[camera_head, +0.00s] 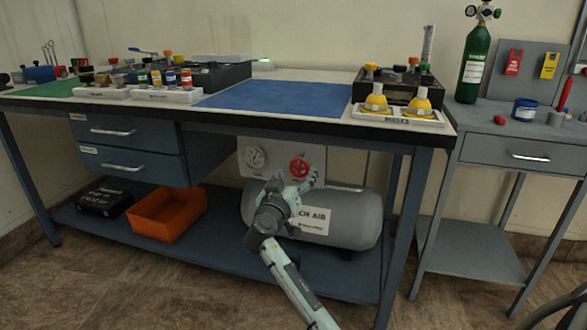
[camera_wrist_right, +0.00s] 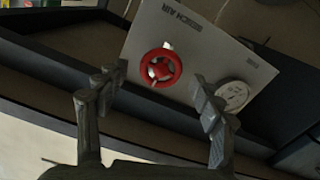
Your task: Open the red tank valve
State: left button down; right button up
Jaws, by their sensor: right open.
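The red tank valve (camera_head: 299,167) is a round red handwheel on a pale panel (camera_head: 335,160) under the workbench, above the grey air tank (camera_head: 340,225). In the right wrist view the red valve (camera_wrist_right: 161,68) shows between and beyond my fingertips, with a round gauge (camera_wrist_right: 233,95) to its right. My right gripper (camera_head: 305,184) is just below the valve in the head view. In the wrist view my right gripper (camera_wrist_right: 155,85) is open and empty, with its fingers apart and not seen touching the wheel. My left gripper is not in view.
The workbench top (camera_head: 280,97) overhangs the valve, and a bench leg (camera_head: 398,220) stands right of the tank. An orange bin (camera_head: 167,213) and a black case (camera_head: 104,198) sit on the lower shelf. Blue drawers (camera_head: 128,150) hang at the left.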

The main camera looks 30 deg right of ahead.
aim_at(299, 169)
jog(key=shift+x, duration=1.9)
jog(key=c, duration=1.2)
